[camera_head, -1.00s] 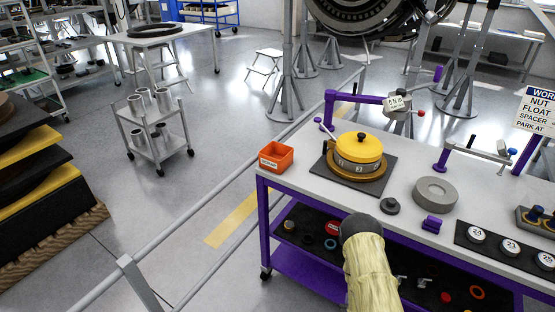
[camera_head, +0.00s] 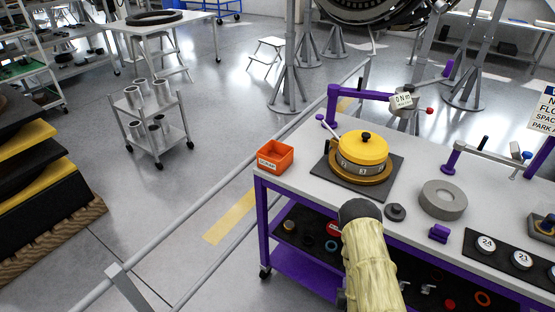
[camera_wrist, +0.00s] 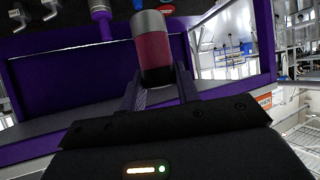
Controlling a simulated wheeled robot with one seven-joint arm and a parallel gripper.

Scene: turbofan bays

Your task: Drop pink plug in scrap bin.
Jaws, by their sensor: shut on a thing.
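The pink plug (camera_wrist: 153,52), dark pink with a grey end, is between the fingers of my gripper (camera_wrist: 158,84) in the wrist view. My gripper is shut on it. The orange scrap bin (camera_head: 275,157) is a small open box with a white label, standing at the left end of the bench top in the head view. My arm hides the gripper and plug in the head view, so their distance from the bin cannot be told there.
The purple-framed bench (camera_head: 290,177) carries a yellow-topped round fixture (camera_head: 362,150) right of the bin, a grey ring (camera_head: 443,199) and a purple swing arm (camera_head: 360,94). A grey rail (camera_head: 190,226) runs left of the bench.

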